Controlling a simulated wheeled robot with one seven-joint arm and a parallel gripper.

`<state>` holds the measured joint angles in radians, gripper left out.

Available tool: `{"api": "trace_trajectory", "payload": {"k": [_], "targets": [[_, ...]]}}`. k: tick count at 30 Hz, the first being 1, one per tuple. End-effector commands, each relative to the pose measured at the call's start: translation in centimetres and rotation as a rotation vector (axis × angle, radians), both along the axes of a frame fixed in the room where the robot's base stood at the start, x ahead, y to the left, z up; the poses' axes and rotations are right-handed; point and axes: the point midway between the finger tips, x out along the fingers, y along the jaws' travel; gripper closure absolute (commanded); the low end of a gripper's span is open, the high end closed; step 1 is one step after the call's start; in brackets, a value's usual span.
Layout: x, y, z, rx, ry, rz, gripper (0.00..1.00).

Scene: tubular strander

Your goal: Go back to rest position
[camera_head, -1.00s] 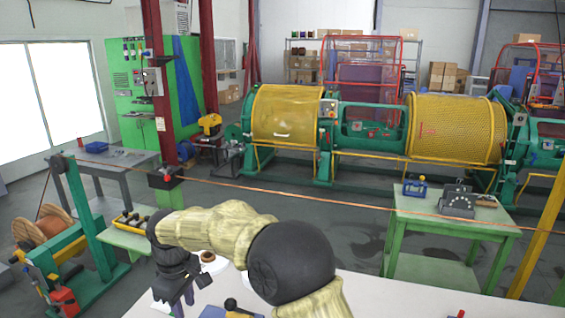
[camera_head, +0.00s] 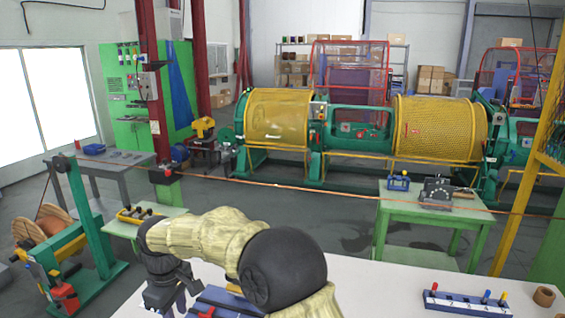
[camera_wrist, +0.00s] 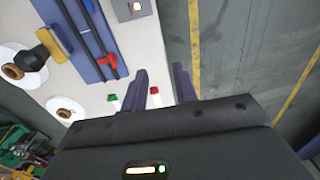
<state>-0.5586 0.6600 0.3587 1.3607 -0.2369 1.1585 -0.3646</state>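My gripper (camera_wrist: 161,84) shows in the wrist view with its two dark fingers apart and nothing held between them. In the head view my gripper (camera_head: 168,298) hangs low at the left end of the white bench (camera_head: 400,287), its fingertips partly cut off by the frame's lower edge. In the wrist view, a small red-capped item (camera_wrist: 154,92) appears between the fingers and a green-capped one (camera_wrist: 112,98) to their left; neither is visibly gripped.
A blue fixture (camera_wrist: 85,35) with dark rods and a red handle lies on the bench. White discs (camera_wrist: 66,108) lie beside it. A blue rack (camera_head: 465,303) with coloured pegs and a brown ring (camera_head: 543,297) sit at the bench's right. A green table (camera_head: 430,208) stands beyond.

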Motion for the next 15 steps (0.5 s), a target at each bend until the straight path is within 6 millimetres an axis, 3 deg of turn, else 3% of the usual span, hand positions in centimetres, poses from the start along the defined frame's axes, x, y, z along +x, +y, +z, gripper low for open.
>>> {"api": "trace_trajectory", "payload": {"k": [8, 15], "targets": [[0.7, -3.3, 0.0, 0.005, -0.017, -0.087, 0.71], [1.3, -7.7, -0.2, 0.013, -0.035, -0.203, 0.71]]}}
